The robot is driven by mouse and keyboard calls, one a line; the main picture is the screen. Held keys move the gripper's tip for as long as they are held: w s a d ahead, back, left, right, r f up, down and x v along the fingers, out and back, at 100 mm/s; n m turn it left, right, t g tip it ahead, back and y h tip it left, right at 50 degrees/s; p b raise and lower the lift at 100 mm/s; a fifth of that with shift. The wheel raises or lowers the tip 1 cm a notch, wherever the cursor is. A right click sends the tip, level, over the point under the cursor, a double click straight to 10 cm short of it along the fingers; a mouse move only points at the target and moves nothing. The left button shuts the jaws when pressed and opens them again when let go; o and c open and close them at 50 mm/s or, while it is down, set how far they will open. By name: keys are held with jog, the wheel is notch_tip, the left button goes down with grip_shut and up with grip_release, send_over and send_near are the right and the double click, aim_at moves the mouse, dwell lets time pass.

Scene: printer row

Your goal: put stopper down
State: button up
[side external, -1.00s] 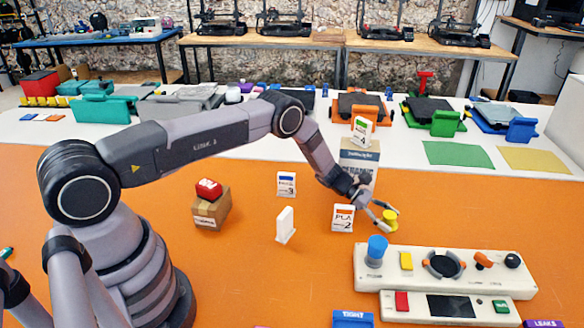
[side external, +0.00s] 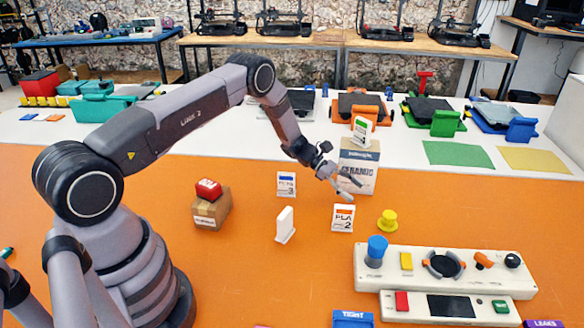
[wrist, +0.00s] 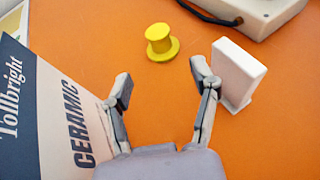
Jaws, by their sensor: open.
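The yellow stopper (side external: 388,220) stands upright on the orange mat (side external: 300,262), to the right of the PLA 2 card. The wrist view shows it too (wrist: 160,42), with its wide round base down and a narrower knob on top, beyond my fingertips. My gripper (side external: 355,190) is open and empty, raised above and to the left of the stopper, near the Ceramic box. In the wrist view my two fingers (wrist: 160,80) are spread wide with bare orange mat between them, and nothing touches the stopper.
The Ceramic box (side external: 358,181) stands close to my gripper. The PLA 2 card (side external: 343,218) stands left of the stopper. A white control panel (side external: 440,262) with a blue knob lies in front. A brown box (side external: 211,216) with a red item on top stands left.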

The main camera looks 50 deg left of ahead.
jog(key=s+d+r+m+g+y, duration=0.15)
jog(key=s+r+m, duration=0.3)
jog(key=r, duration=0.55)
jog(key=s+r+m+g+y, duration=0.15)
jog(key=s+r+m, duration=0.3)
jog(key=r, duration=0.45)
jog(key=s+d+r+m+y, duration=0.1)
jog(key=s+r+m+y, duration=0.15)
jog(key=s+r, duration=0.55)
jog(key=s+a+r+m+t+y, duration=0.1)
jog(key=s+a+r+m+y, duration=0.1)
jog(key=s, duration=0.5)
jog(key=s+a+r+m+t+y, duration=0.1)
jog(key=s+r+m+y, duration=0.1)
jog(key=s, duration=0.6)
jog(key=s+a+r+m+t+y, duration=0.2)
jog(key=s+r+m+y, duration=0.1)
jog(key=s+m, duration=0.3)
jog(key=shift+s+a+r, duration=0.3)
jog(key=shift+s+r, duration=0.45)
jog(key=shift+s, duration=0.15)
